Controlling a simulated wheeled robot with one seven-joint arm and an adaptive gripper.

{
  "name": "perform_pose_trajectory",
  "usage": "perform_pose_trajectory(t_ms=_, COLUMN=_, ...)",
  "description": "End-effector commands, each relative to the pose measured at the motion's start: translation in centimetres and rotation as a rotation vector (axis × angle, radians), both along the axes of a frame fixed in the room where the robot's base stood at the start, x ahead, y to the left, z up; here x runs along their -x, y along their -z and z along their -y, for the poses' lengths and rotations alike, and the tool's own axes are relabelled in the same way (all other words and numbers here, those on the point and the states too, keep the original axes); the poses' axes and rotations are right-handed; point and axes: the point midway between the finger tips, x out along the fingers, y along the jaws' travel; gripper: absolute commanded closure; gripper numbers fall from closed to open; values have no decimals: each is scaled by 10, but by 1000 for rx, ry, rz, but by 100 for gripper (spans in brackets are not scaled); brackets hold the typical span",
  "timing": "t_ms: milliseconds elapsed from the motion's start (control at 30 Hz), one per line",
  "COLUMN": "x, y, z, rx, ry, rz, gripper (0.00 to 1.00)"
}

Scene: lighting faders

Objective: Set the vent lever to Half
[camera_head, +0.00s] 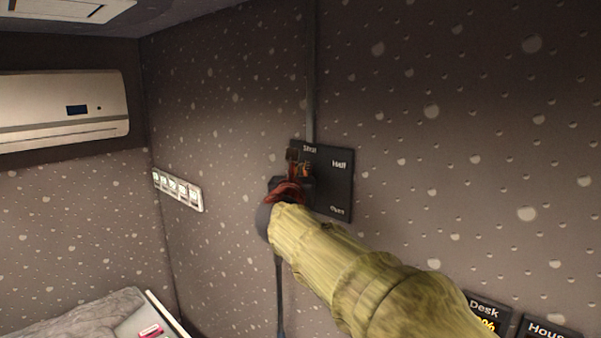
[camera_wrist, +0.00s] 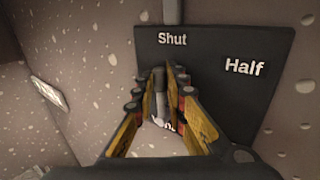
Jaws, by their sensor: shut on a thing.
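The vent plate (camera_head: 340,187) is a dark square panel on the speckled wall, with labels Shut at the top, Half at the upper right and a third at the lower right that is hard to read. The plate fills the upper part of the wrist view (camera_wrist: 225,90). My gripper (camera_head: 299,165) is at the plate's left part, and in the wrist view its two yellow fingers (camera_wrist: 166,75) are shut on the vent lever (camera_wrist: 159,79), a grey bar just below the Shut label. The lever's lower part shows between the fingers. In the head view my gripper hides most of the lever.
A grey conduit (camera_head: 310,80) runs up the wall above the plate. A white switch strip (camera_head: 178,190) is on the wall to the left. An air conditioner (camera_head: 60,110) hangs at the far left. Desk (camera_head: 487,312) and House (camera_head: 548,328) panels are at the lower right.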

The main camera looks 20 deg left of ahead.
Motion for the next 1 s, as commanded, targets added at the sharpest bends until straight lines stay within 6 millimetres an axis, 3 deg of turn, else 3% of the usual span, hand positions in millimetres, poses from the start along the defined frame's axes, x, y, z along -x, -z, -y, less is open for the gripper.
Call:
perform_pose_trajectory(t_ms=567, x=1, y=2, z=1, rx=-13, ry=-1, rz=6, gripper=100)
perform_pose_trajectory(t_ms=1000, x=4, y=12, z=10, rx=-147, ry=-1, rz=61, gripper=100)
